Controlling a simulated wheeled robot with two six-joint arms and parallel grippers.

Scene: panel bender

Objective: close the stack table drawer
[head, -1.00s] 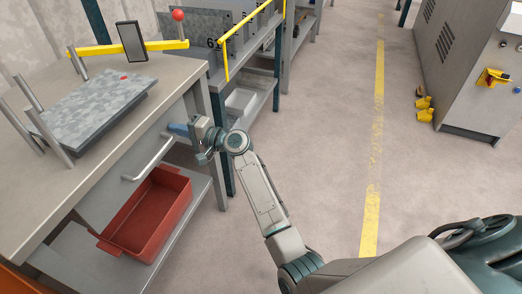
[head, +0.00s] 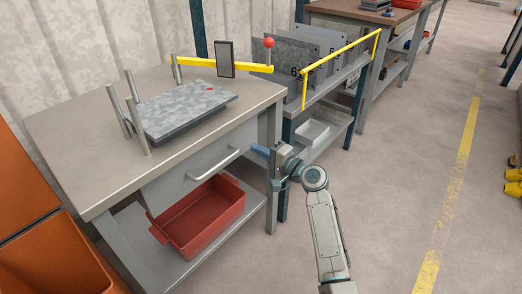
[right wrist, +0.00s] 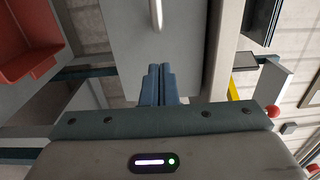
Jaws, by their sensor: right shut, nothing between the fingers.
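The stack table (head: 75,150) stands at left in the head view. Its grey drawer front (head: 165,190) sits under the tabletop edge, with a bar handle (head: 213,163). No drawer interior shows, and it looks flush or nearly so. The drawer front (right wrist: 185,45) and handle (right wrist: 155,14) also show in the right wrist view. My right gripper (head: 257,150) is shut and empty, its blue fingertips near the drawer front's right end, beyond the handle. In the right wrist view the fingers (right wrist: 159,72) point at the panel; I cannot tell whether they touch. My left gripper is out of view.
A red bin (head: 205,215) sits on the shelf below the drawer. A metal sheet stack (head: 180,110) and upright posts stand on the tabletop. A rack with a yellow rail (head: 340,58) stands right of the table. Open floor lies right of my arm.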

